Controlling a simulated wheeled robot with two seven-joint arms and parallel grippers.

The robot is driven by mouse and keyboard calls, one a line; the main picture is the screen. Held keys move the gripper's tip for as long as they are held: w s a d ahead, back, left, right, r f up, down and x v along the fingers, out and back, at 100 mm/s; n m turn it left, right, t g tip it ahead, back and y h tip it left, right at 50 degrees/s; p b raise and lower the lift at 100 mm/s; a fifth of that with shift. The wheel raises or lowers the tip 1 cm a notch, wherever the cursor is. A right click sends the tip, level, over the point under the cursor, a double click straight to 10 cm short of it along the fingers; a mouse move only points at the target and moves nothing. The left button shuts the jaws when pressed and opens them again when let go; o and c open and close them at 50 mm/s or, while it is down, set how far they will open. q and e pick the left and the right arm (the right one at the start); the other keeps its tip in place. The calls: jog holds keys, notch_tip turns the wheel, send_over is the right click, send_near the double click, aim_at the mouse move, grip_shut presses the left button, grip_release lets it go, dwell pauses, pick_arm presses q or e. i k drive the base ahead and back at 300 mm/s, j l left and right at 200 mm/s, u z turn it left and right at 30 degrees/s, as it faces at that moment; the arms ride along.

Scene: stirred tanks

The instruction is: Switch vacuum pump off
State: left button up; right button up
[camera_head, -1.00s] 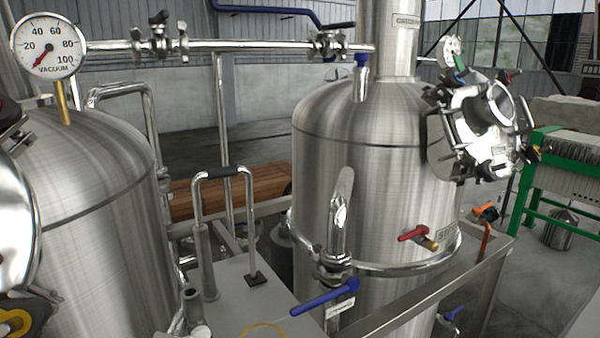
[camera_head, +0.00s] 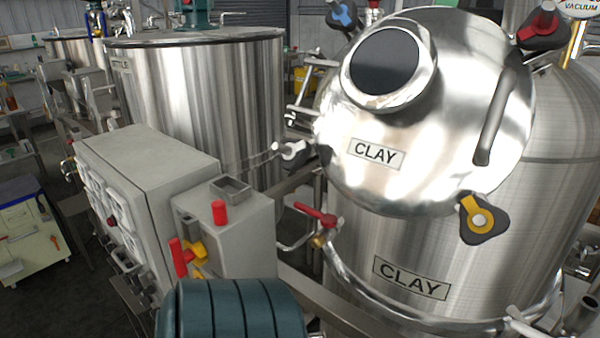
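A teal ribbed, motor-like body (camera_head: 236,310) shows at the bottom edge, cut off by the frame; I cannot tell if it is the vacuum pump. Behind it stands a small grey switch box (camera_head: 235,222). On its top is a red knob or button (camera_head: 219,212). On its front is a red-handled switch (camera_head: 180,257) with a yellow part (camera_head: 195,252) beside it. I cannot read an on or off mark. Neither of my grippers is in view.
A larger grey control cabinet (camera_head: 150,165) adjoins the box on the left. A steel tank labelled CLAY (camera_head: 420,240), with a round hatch (camera_head: 440,130), fills the right. A red valve handle (camera_head: 315,213) sticks out from it. Another large tank (camera_head: 205,90) stands behind.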

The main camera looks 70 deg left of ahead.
aim_at(150, 290)
jog(key=u, duration=3.4)
